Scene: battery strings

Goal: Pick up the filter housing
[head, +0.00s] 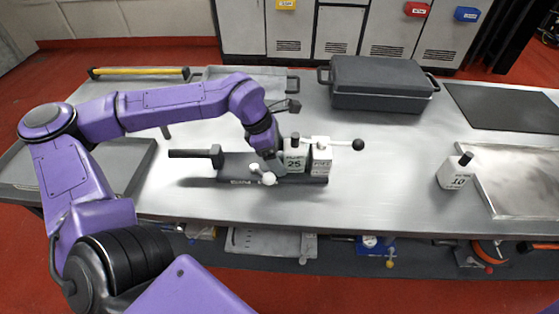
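I cannot tell for sure which thing is the filter housing. A dark grey fixture (225,163) with a handle at its left end lies on the metal bench. At its right part stand a white block marked 25 (294,160) with a dark top and a second white block (321,158). A rod with a black ball sticks out to the right there. My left gripper (268,164) points down at the fixture, just left of the 25 block, by a small white knobbed part (262,176). Its fingers are too small and partly hidden to judge. My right gripper is out of view.
A closed dark grey case (380,84) stands at the back. A tilted white block marked 10 (455,172) is at the right, beside a flat metal tray (520,180). A dark mat (505,105) lies behind it. The bench right of the fixture is clear.

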